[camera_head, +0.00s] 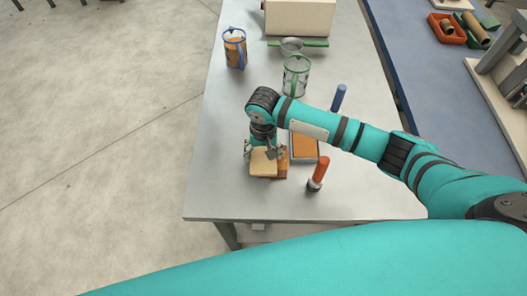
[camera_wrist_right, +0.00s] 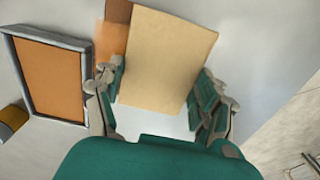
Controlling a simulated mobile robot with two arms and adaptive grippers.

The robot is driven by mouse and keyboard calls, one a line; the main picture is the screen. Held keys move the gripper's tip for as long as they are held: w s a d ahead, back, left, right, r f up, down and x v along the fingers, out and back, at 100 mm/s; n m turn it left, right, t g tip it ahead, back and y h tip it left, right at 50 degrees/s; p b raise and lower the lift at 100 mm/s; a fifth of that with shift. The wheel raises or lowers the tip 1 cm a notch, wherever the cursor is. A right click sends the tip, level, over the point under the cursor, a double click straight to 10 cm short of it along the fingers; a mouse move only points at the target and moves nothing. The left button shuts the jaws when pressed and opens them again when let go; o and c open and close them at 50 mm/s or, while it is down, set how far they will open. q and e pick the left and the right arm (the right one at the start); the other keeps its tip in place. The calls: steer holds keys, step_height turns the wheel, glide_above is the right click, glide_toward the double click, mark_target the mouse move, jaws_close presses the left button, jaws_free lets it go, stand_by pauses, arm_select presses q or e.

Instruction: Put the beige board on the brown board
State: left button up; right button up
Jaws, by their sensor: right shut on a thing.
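The beige board (camera_head: 263,163) is between the fingers of my right gripper (camera_head: 262,152), above the worktable near its front left. In the right wrist view the beige board (camera_wrist_right: 165,58) spans the gap between the two fingers, and the gripper (camera_wrist_right: 160,78) is shut on it. The brown board (camera_head: 283,166) shows just right of and partly behind the beige one. In the right wrist view the brown board (camera_wrist_right: 112,38) sticks out at the beige board's upper left. Its rest is hidden, and I cannot tell whether the two boards touch. My left gripper is out of view.
A grey-rimmed tray with an orange inside (camera_wrist_right: 48,36) lies close beside the boards. An orange-handled tool (camera_head: 319,172) and a blue-handled one (camera_head: 338,97) stand nearby. Two jugs, an orange-filled one (camera_head: 235,50) and a green-trimmed one (camera_head: 296,76), are farther back. The table's left side is clear.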

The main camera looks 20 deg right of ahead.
mark_target(263, 156)
steer(key=shift+f, duration=0.1)
steer(key=o, duration=1.1)
steer(key=shift+o, duration=0.2)
step_height(263, 156, up, 12)
steer(key=shift+b, duration=0.3)
